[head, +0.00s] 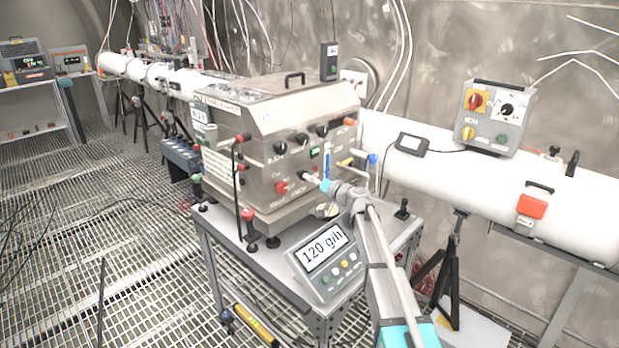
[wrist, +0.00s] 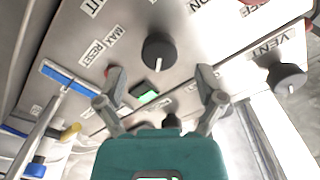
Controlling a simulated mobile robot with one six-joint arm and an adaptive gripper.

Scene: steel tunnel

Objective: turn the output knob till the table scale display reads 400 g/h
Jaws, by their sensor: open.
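The table scale (head: 333,283) stands on the cart in the head view, and its display (head: 325,250) reads 120 g/h. The steel machine (head: 290,110) behind it carries several knobs on its front. My gripper (head: 314,180) is close to that front panel. In the wrist view my gripper (wrist: 160,82) is open and empty, its fingers apart. A black knob (wrist: 158,50) with a white pointer line sits just beyond and between the fingertips, not gripped. A label ending in "UT" is partly cut off at the top left, so I cannot tell for sure which knob is the output knob.
In the wrist view a second black knob (wrist: 286,78) sits by the VENT label at the right. A white pipe (head: 470,180) runs behind the cart.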

